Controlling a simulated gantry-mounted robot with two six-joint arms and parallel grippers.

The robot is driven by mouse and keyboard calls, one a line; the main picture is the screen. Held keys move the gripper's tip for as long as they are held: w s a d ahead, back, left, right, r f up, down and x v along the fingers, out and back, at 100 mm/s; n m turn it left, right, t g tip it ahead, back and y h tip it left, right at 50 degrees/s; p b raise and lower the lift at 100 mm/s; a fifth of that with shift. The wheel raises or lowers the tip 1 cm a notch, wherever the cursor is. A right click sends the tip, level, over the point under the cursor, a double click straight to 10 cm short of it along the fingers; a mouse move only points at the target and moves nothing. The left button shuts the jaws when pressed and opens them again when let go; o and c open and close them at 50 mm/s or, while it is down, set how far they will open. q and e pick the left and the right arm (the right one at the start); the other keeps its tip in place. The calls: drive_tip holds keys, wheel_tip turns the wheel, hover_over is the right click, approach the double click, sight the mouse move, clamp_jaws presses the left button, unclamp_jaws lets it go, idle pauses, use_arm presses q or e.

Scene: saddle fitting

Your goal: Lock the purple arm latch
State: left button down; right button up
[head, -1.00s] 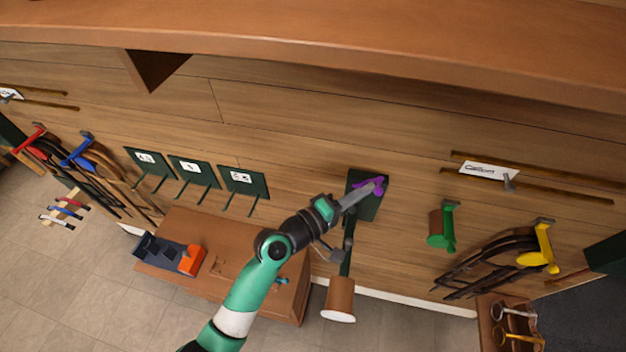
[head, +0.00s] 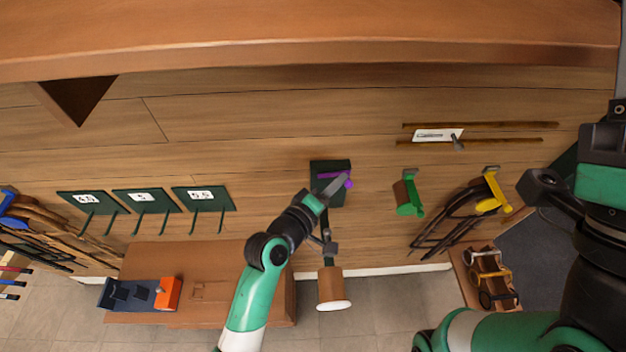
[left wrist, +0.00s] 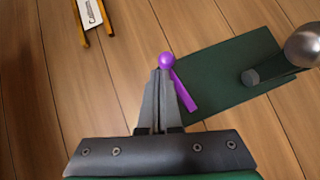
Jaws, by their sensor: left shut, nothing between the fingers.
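The purple arm latch (head: 328,175) lies across the upper part of a dark green wall plate (head: 320,194), roughly level, its knob at the right end. In the left wrist view the latch (left wrist: 186,96) runs along one end of the green plate (left wrist: 225,75), and its round knob (left wrist: 167,60) is just beyond my fingertips. My left gripper (head: 342,182) is shut and empty, its tips at the knob; whether they touch it I cannot tell. My right arm's wrist (head: 604,140) shows at the right edge; its fingertips cannot be made out.
A brown saddle holder (head: 331,287) hangs below the plate. A green bracket (head: 410,200) and a yellow bracket (head: 490,193) with dark straps are to the right. Several numbered green plates (head: 145,198) are to the left. A wooden chest (head: 225,265) stands below.

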use_arm(q)
drive_tip(key=w+a+r, duration=0.2)
drive_tip(key=shift+a+r, duration=0.15)
drive_tip(key=shift+a, duration=0.25)
drive_tip(key=r+p+v, duration=0.1)
drive_tip(key=p+v, duration=0.2)
drive_tip(key=v, duration=0.7)
drive_tip(key=shift+d+r, duration=0.2)
drive_tip(key=shift+d, duration=0.25)
use_arm(e)
drive_tip(key=r, duration=0.3)
drive_tip(key=shift+w+a+r+h, duration=0.15)
drive_tip(key=shift+w+a+h, duration=0.15)
drive_tip(key=shift+a, duration=0.1)
use_arm(q)
drive_tip(key=shift+s, duration=0.1)
use_arm(e)
drive_tip(key=shift+s, duration=0.1)
